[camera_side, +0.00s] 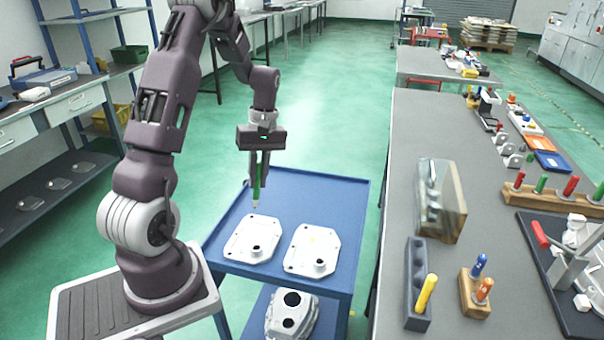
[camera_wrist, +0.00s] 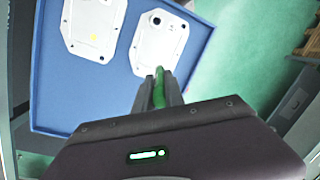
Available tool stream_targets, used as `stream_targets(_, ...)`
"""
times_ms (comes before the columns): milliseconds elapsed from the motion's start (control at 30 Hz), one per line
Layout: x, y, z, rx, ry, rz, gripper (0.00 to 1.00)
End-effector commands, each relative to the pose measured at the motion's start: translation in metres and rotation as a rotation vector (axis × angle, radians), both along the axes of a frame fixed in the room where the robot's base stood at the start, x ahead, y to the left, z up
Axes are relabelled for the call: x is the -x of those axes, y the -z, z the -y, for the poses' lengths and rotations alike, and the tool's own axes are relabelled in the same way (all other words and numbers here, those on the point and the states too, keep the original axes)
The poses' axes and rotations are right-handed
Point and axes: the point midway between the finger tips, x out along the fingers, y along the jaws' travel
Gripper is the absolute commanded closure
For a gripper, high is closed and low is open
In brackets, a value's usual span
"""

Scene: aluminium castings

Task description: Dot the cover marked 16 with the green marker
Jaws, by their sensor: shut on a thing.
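My gripper (camera_side: 258,176) is shut on the green marker (camera_side: 257,190), which points tip down. In the side view the tip is above the blue cart top, near the far edge of the left white cover (camera_side: 240,247); it looks apart from it. A second white cover (camera_side: 300,262) lies to its right, with a faint yellowish spot. In the wrist view my gripper (camera_wrist: 159,88) holds the marker (camera_wrist: 159,76) by the near edge of one cover (camera_wrist: 165,52); the other cover (camera_wrist: 75,30) is at left. I cannot read a number on either cover.
The covers lie on a blue cart (camera_side: 337,190) with free room behind them. A grey casting (camera_side: 292,318) sits on its lower shelf. At right, a grey bench (camera_side: 400,170) carries a yellow marker (camera_side: 427,292), blue and orange markers in a wooden block (camera_side: 470,300), and several other things.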

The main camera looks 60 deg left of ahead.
Motion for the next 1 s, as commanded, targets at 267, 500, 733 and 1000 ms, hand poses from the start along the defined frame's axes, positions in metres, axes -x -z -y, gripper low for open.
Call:
stream_targets(267, 0.007, 0.026, -0.002, 0.002, 0.001, -0.006, 1.0)
stream_targets(500, 0.006, 0.053, -0.002, 0.0, 0.0, -0.004, 1.0)
stream_targets(733, 0.006, 0.061, -0.002, 0.0, 0.0, -0.003, 1.0)
stream_targets(1000, 0.005, 0.061, -0.002, 0.0, 0.0, -0.003, 1.0)
